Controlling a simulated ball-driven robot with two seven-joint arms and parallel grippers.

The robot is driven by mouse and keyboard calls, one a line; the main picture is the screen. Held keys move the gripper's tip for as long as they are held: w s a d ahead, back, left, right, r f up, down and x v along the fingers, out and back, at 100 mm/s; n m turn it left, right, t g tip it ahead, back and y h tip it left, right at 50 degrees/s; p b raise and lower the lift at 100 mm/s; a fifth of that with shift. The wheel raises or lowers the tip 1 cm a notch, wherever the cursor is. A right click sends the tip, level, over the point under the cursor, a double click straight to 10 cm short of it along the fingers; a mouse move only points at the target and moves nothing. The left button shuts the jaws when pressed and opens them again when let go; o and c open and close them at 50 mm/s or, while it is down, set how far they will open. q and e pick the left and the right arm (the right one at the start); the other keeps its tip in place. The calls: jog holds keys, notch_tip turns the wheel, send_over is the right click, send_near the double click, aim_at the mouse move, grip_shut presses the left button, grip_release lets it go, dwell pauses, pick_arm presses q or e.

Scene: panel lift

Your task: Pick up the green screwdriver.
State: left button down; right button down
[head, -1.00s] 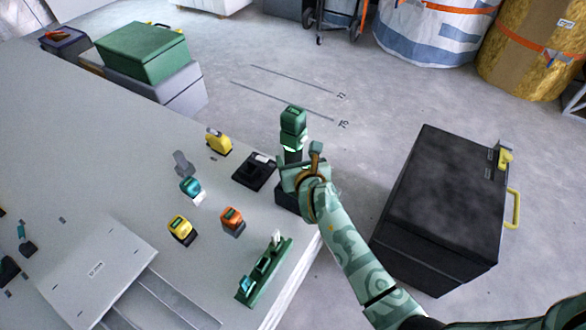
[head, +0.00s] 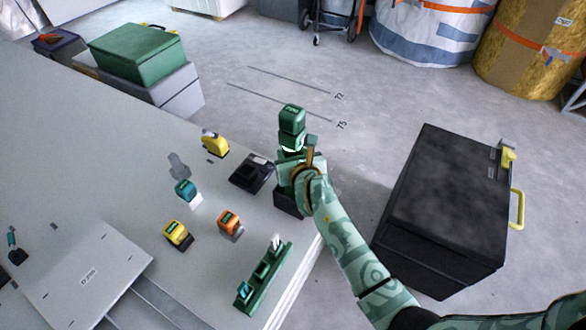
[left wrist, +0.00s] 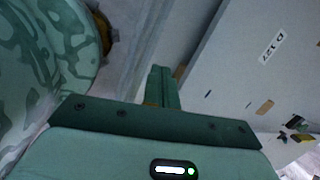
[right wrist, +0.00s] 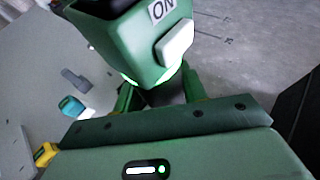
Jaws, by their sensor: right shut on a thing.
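The green screwdriver (head: 292,118) stands upright near the right edge of the grey table (head: 110,165), its green head on top. A black block (head: 288,203) shows below it; I cannot tell whether it is the tool's foot or a holder. My right gripper (head: 292,152) is shut around the part just below the head. In the right wrist view the green head (right wrist: 150,45) fills the top, with the dark part between the two fingers (right wrist: 160,95). My left gripper (left wrist: 163,88) shows in the left wrist view with its fingers together and nothing seen between them.
A black tray-like piece (head: 250,174) lies left of the screwdriver. Yellow (head: 215,143), teal (head: 186,190) and orange (head: 229,221) tools stand nearby, with a green rack (head: 265,278) in front. A black case (head: 445,200) stands on the floor at right.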

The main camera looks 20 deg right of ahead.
aim_at(300, 138)
jog(key=shift+r, duration=0.2)
